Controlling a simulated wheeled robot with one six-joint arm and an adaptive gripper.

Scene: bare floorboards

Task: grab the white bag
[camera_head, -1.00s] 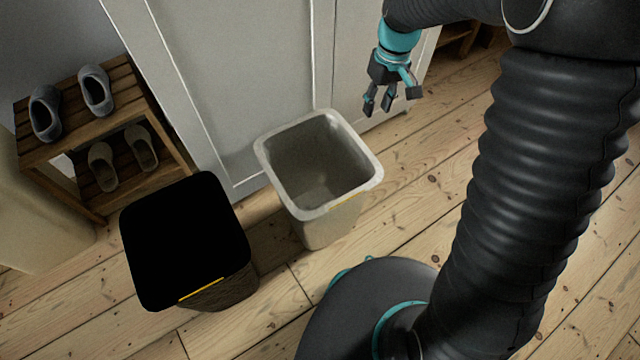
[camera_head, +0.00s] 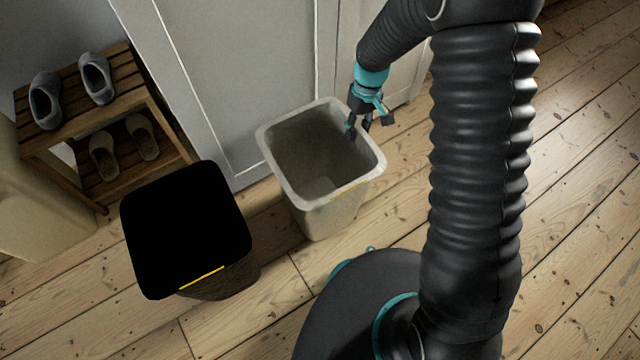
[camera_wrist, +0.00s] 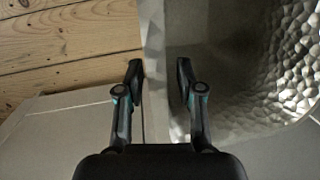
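A pale bag (camera_head: 318,163) appears to line the open bin (camera_head: 325,216), with its edge folded over the rim. In the wrist view the bag's crinkled inner side (camera_wrist: 285,60) fills the right. My gripper (camera_head: 357,130) is at the bin's back right rim in the head view. In the wrist view the gripper (camera_wrist: 158,70) has its fingers apart, one on each side of the pale rim. I cannot tell whether either finger touches the bag.
A black-topped bin (camera_head: 187,230) stands left of the open bin. A wooden shoe rack (camera_head: 95,130) with grey slippers is at the back left. A white cabinet (camera_head: 230,70) stands close behind the bins. Bare floorboards (camera_head: 575,220) are clear to the right.

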